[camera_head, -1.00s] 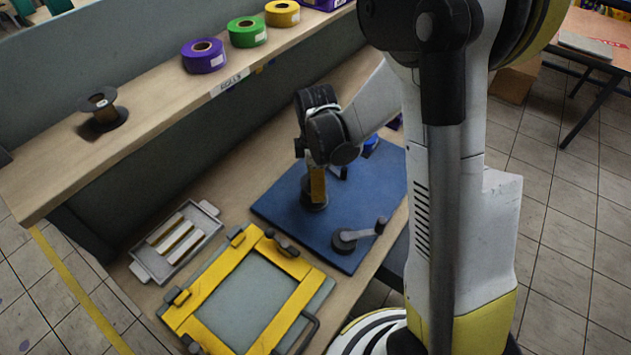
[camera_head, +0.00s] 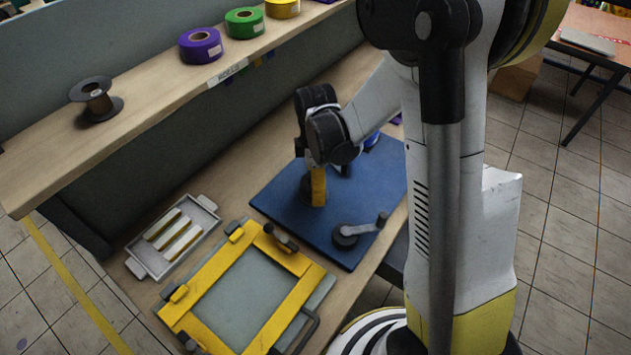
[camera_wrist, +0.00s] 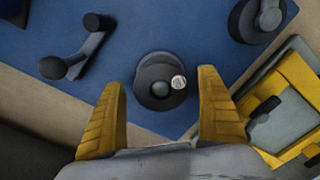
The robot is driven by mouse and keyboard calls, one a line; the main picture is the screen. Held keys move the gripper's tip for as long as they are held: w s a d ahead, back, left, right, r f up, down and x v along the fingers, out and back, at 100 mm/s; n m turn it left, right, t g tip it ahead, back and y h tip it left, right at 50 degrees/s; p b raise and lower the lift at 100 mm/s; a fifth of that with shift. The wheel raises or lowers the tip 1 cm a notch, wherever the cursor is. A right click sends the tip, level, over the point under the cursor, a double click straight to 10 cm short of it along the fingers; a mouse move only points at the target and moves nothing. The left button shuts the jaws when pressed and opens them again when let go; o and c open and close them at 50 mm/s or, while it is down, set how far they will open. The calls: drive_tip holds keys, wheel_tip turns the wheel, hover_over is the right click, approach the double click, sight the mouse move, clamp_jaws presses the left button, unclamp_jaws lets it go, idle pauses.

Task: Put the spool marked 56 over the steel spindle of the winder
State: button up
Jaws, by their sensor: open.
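A dark flanged round piece (camera_wrist: 160,82) with a small white round label stands on the blue board (camera_wrist: 35,25); its label is too small to read. My gripper (camera_wrist: 162,78) is open, with one yellow finger on each side of this piece and a visible gap to each. In the head view my gripper (camera_head: 317,188) is low over the blue board (camera_head: 275,205) and hides most of the piece. A dark spool (camera_head: 97,100) with a brown core stands upright on the shelf, its marking unreadable. I cannot make out a bare steel spindle.
A crank (camera_head: 360,231) stands on the board's front part; another shows in the wrist view (camera_wrist: 80,50). A yellow frame (camera_head: 205,298) and a grey tray (camera_head: 145,262) lie to the left. Purple (camera_head: 201,45), green (camera_head: 244,23) and yellow rolls (camera_head: 283,7) line the shelf.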

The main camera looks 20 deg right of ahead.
drive_tip(key=shift+r, duration=0.1)
wheel_tip(320, 180, up, 12)
idle(0.4)
idle(0.4)
